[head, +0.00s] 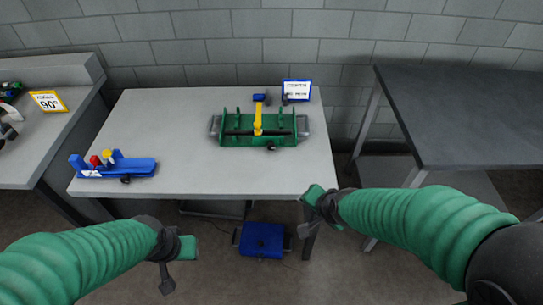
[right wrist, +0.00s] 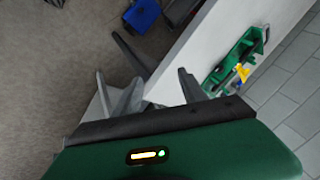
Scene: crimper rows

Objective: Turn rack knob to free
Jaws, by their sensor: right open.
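A green rack (head: 232,137) with an upright yellow lever (head: 257,120) and a dark bar across it sits at the back of the grey table. A small black knob (head: 271,148) shows low on its front side; its setting is too small to read. The rack also shows in the right wrist view (right wrist: 229,66). My right gripper (head: 322,208) is open and empty, off the table's front right corner, well apart from the rack. My left gripper (head: 167,275) hangs in front of the table, away from everything; its jaw opening is unclear.
A blue fixture (head: 125,168) with red and yellow parts sits at the left of the grey table (head: 180,120). A small sign (head: 296,91) stands behind the rack. A dark table (head: 460,110) is at right, another bench at left. A blue box (head: 262,240) is on the floor.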

